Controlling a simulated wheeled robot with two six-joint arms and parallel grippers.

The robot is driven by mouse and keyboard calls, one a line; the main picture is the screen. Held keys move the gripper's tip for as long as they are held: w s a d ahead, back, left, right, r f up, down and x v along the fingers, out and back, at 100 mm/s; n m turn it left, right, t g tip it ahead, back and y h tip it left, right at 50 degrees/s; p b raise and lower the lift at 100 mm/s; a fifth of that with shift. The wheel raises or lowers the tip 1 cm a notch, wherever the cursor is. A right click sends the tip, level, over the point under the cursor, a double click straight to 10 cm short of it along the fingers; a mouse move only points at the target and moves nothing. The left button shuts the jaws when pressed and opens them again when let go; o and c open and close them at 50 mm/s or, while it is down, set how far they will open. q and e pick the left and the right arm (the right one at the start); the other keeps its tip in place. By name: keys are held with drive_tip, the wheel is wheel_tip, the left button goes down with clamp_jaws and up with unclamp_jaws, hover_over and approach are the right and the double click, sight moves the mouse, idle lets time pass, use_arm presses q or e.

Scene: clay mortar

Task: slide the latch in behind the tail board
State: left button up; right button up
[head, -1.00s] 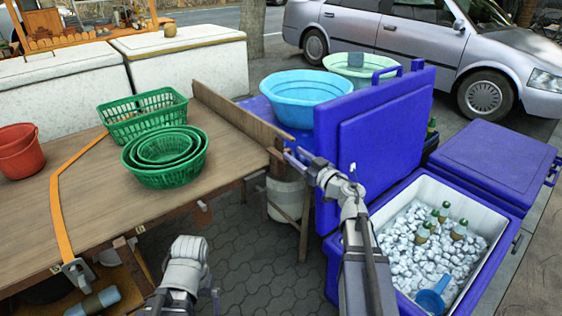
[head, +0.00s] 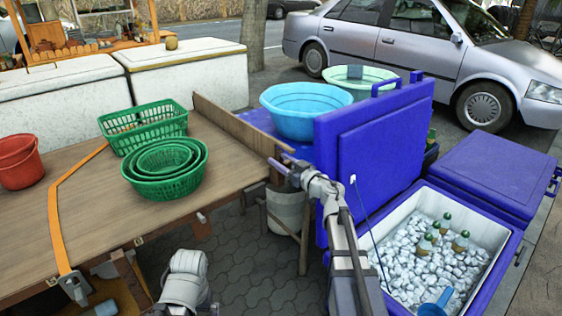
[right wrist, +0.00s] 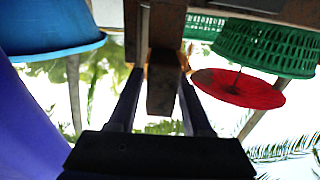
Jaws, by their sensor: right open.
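The tail board (head: 235,128) is a long wooden plank standing along the right edge of the wooden table (head: 90,215). My right gripper (head: 281,166) is open at the near end of this board, just beyond the table corner. In the right wrist view, a dark brown wooden piece (right wrist: 163,75) shows between the two open fingers (right wrist: 160,105), apparently with gaps on both sides. I cannot tell for certain whether this piece is the latch. My left arm is low in front of the table; its fingers are not clear.
A blue cooler (head: 370,150) with its lid raised stands close to my right arm, with ice and bottles inside. Green baskets (head: 165,170) and a red bucket (head: 20,165) stand on the table. A blue basin (head: 305,110) is behind the board.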

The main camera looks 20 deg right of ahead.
clamp_jaws()
idle(0.4)
idle(1.1)
